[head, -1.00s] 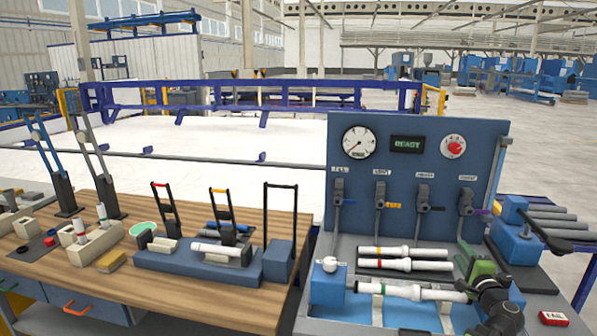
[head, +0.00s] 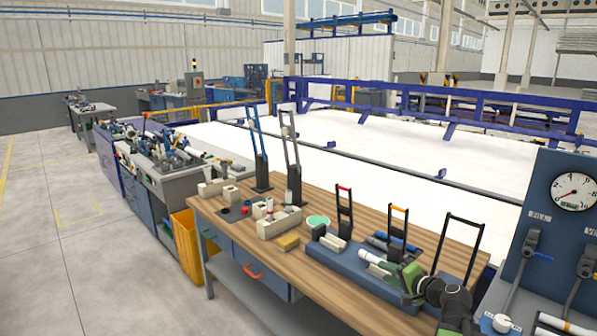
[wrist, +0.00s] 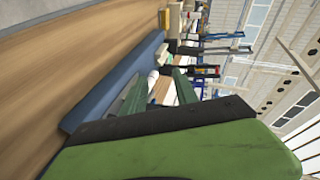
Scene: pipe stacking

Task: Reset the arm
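My gripper shows as a green and dark shape (head: 408,277) at the lower right of the head view, in front of the blue fixture (head: 340,262) on the wooden bench (head: 340,290). In the wrist view its two green fingers (wrist: 163,82) stand apart with a gap between them, so it is open. A white pipe (head: 373,257) lies on the fixture, partly hidden by other parts. In the wrist view a small white end (wrist: 153,77) shows beyond the fingers, and nothing is clearly gripped.
Tall lever tools (head: 258,150) stand on the bench. A yellow bin (head: 187,240) is at its left end. The floor (head: 80,260) at left is clear.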

